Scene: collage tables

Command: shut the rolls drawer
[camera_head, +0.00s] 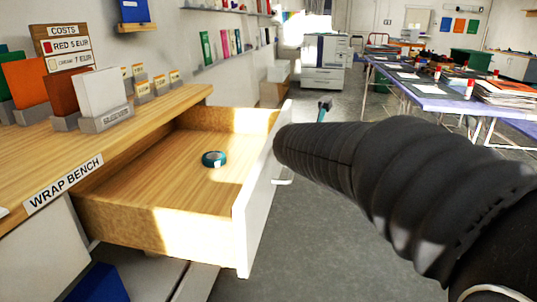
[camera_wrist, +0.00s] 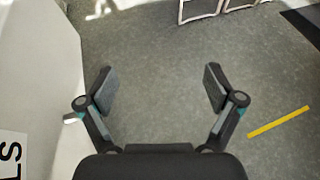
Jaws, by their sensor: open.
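The drawer (camera_head: 165,221) stands pulled out from under the wrap bench, with a wooden inside and a white front (camera_head: 262,190) bearing a pale handle (camera_head: 283,181). A teal tape roll (camera_head: 214,158) lies inside it. My black arm reaches in from the right and hides part of the front's outer face. A bit of my gripper (camera_head: 324,108) shows beyond the drawer's far front corner. In the wrist view my gripper (camera_wrist: 158,80) is open and empty above grey floor. A white panel, likely the drawer front, is at its left with a partly cut-off label (camera_wrist: 11,158).
The wrap bench (camera_head: 150,115) holds coloured cards in stands and a price sign (camera_head: 65,48). A purple table (camera_head: 440,101) with papers and supplies is at the right. A white copier (camera_head: 325,62) stands at the back. Grey floor (camera_head: 325,235) lies clear before the drawer.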

